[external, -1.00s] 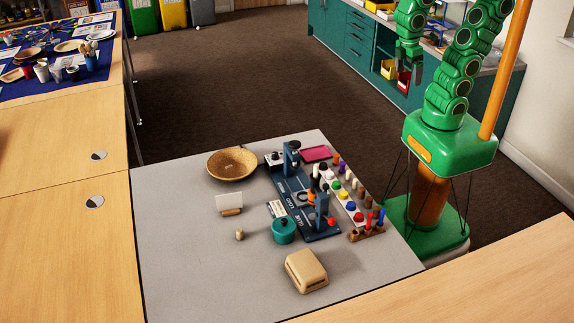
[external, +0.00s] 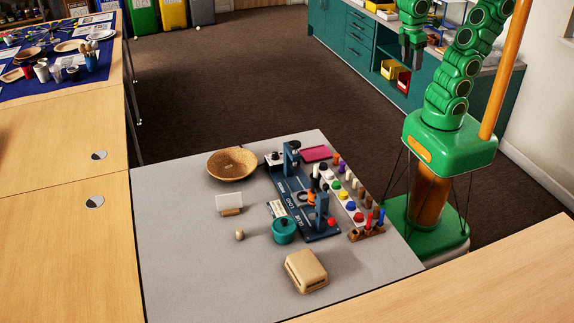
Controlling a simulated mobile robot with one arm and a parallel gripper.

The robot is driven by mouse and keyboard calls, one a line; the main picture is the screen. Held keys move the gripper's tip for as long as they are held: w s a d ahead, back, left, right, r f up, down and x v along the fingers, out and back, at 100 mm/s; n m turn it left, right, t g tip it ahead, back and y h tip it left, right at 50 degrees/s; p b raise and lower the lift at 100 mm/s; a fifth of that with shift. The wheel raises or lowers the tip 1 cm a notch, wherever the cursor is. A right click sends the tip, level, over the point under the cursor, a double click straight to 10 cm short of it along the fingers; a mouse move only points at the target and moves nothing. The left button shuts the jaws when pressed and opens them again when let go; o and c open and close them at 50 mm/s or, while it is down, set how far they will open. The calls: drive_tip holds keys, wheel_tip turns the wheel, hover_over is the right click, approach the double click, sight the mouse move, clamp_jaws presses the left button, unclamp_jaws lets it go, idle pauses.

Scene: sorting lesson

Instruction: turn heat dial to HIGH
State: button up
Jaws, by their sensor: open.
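I cannot make out a heat dial or a HIGH mark for certain at this size. A dark blue board (external: 318,233) with white lettering, too small to read, lies on the grey table (external: 185,270). It bears upright blue posts and small fittings. A red round knob or button (external: 332,222) shows at its near right end. A beige toaster-like box (external: 306,272) sits nearer the front. My gripper (external: 412,54) is open and empty, high at the upper right, pointing down and well apart from the board.
A teal lidded pot (external: 283,232) stands left of the board. A wicker bowl (external: 232,164), a white card in a stand (external: 229,204) and a small wooden piece (external: 239,235) are farther left. Several coloured pegs line the right side. The table's left part is clear.

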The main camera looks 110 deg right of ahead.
drive_tip(key=w+d+r+n, duration=0.1)
drive_tip(key=w+d+r, duration=0.15)
drive_tip(key=w, duration=1.05)
drive_tip(key=n+t, duration=0.2)
drive_tip(key=n, duration=0.1)
hover_over(275, 153)
wheel_tip(275, 153, down, 4)
wheel_tip(275, 153, down, 33)
drive_tip(key=shift+f, duration=0.1)
drive_tip(key=shift+c, duration=0.5)
drive_tip(key=c, duration=1)
